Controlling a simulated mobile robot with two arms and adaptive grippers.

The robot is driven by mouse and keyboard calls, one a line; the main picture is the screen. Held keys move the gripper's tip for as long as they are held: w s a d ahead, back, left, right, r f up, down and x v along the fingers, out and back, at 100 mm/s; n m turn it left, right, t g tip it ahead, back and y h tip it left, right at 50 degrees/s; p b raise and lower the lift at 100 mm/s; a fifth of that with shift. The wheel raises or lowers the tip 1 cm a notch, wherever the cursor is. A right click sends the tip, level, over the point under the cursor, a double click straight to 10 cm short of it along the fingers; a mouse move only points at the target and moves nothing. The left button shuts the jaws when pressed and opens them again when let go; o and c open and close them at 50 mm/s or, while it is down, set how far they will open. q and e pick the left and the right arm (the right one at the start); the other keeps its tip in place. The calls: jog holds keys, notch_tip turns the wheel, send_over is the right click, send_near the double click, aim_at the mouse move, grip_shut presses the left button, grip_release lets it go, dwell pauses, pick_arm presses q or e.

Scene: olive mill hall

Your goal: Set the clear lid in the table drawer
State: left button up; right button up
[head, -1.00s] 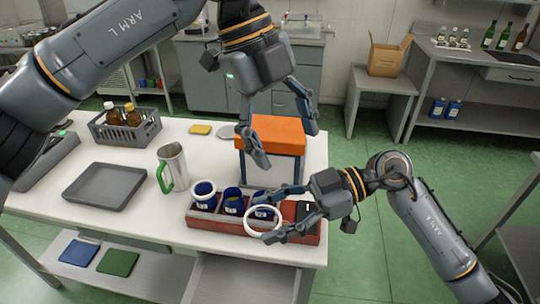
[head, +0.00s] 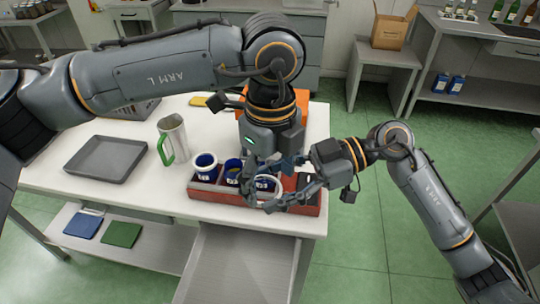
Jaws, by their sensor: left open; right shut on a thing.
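The clear lid (head: 267,180), seen as a round piece with a white rim, is held above the red crate near the table's front edge. My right gripper (head: 276,190) is shut on it from the right. My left gripper (head: 258,185) is open and reaches down from above to the same spot. Its fingers overlap the lid and the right fingers in the view, so I cannot tell whether they touch the lid. The table drawer (head: 232,262) is pulled out below the table's front edge, and its visible floor looks empty.
The red crate (head: 208,191) holds blue cups (head: 205,165). A steel jug (head: 173,138) with a green handle and a grey tray (head: 105,158) stand to the left. An orange-topped box is mostly hidden behind my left gripper. Blue and green pieces lie on the lower shelf.

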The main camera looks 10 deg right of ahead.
pick_arm(q)
jog(key=shift+f, duration=0.6)
jog(key=c, duration=0.9)
pick_arm(e)
jog(key=shift+s, duration=0.1)
jog(key=o, duration=1)
jog(key=shift+o, duration=0.2)
